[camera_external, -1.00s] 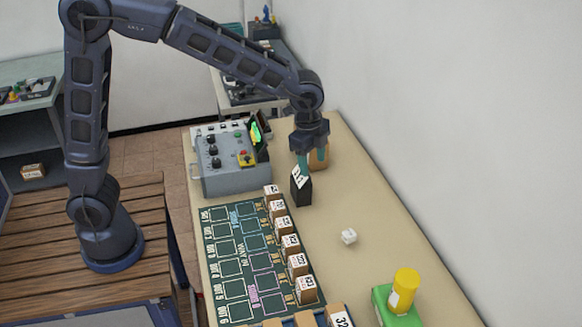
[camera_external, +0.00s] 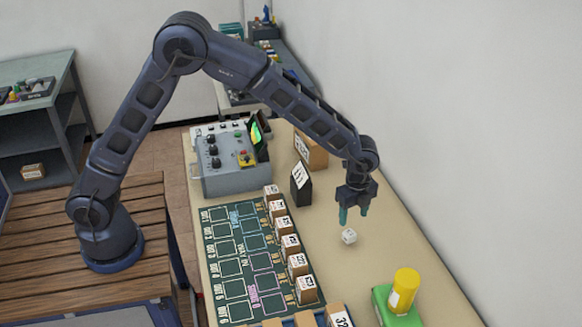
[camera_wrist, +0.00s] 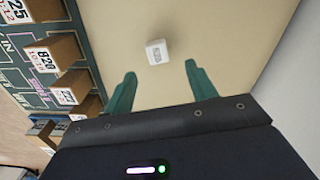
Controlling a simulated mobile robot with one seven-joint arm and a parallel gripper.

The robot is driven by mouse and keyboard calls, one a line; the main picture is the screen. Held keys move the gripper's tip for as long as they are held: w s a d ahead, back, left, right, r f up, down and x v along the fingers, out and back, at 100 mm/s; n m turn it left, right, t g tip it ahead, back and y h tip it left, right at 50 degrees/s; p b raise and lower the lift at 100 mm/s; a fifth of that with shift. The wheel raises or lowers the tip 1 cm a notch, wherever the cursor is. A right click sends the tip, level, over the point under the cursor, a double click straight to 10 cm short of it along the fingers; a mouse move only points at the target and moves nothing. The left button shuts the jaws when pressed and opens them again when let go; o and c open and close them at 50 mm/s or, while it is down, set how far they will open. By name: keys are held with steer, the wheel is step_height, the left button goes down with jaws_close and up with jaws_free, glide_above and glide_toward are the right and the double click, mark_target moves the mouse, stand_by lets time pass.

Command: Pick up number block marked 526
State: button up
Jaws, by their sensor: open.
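A small white block (camera_external: 349,236) lies alone on the beige tabletop, right of the green board. It also shows in the wrist view (camera_wrist: 157,51), with a dark mark on its face too small to read. My gripper (camera_external: 354,216) is open and empty, just above the white block in the external view. In the wrist view my gripper's two green fingers (camera_wrist: 160,88) are apart, with the block beyond the tips, between their lines. Several brown blocks with white number labels (camera_external: 290,243) stand along the board's right edge. I cannot make out 526 on any block.
The green board (camera_external: 232,262) lies left of the white block. A black stand with a label (camera_external: 301,186) and a brown box (camera_external: 311,150) stand behind. A yellow cylinder (camera_external: 404,287) on a green base stands at front right. A wall borders the right side.

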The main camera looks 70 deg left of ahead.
mark_target(350, 233)
steer(key=f, duration=0.8)
steer(key=shift+s+f, duration=0.2)
steer(key=shift+f, duration=0.15)
steer(key=c, duration=1)
